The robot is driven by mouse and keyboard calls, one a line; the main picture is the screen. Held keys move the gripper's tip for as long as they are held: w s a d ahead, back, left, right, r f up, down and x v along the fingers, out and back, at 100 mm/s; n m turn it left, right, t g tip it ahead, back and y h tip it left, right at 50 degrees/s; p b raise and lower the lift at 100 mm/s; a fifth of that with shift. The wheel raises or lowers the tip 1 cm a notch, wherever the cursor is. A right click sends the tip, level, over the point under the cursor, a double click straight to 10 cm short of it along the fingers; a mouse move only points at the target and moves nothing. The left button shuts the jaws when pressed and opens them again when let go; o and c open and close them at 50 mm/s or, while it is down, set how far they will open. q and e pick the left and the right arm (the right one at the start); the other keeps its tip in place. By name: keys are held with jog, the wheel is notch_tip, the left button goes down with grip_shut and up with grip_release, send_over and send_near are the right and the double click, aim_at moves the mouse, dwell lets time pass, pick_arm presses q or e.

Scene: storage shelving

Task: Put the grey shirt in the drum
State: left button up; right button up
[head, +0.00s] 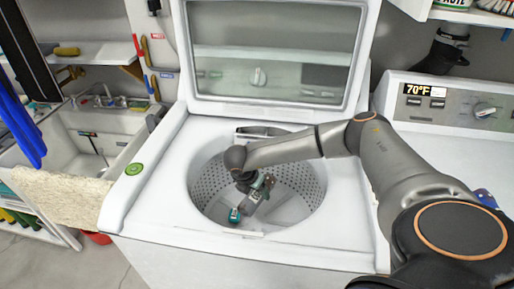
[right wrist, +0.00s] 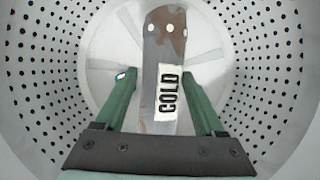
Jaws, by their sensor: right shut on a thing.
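My right gripper (head: 251,199) is down inside the metal drum (head: 210,185) of the open washing machine. In the right wrist view the gripper (right wrist: 158,85) has its green fingers on either side of a long grey piece (right wrist: 160,55). It is shut on this piece, which has a black-on-white COLD label, white dots and a brownish worn end. The piece points toward the drum floor. I cannot tell whether it touches the floor. I see nothing that is clearly shaped like a grey shirt. My left gripper is not in view.
The washer lid (head: 275,50) stands open behind the drum. A second machine (head: 455,125) with a 70°F display stands at the right. A sink (head: 85,135) and a beige cloth (head: 65,200) are at the left.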

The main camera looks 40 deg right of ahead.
aim_at(250, 198)
notch_tip(250, 198, down, 9)
jog(key=shift+r, duration=0.1)
dwell(0.3)
jog(key=shift+b, duration=0.3)
jog(key=shift+f+b, duration=0.4)
jog(key=shift+f, duration=0.2)
jog(key=o, duration=1.5)
jog(key=shift+r, duration=0.1)
jog(key=shift+r+p, duration=0.3)
jog(key=p+v, duration=0.1)
jog(key=v, duration=1.1)
jog(key=shift+r, duration=0.25)
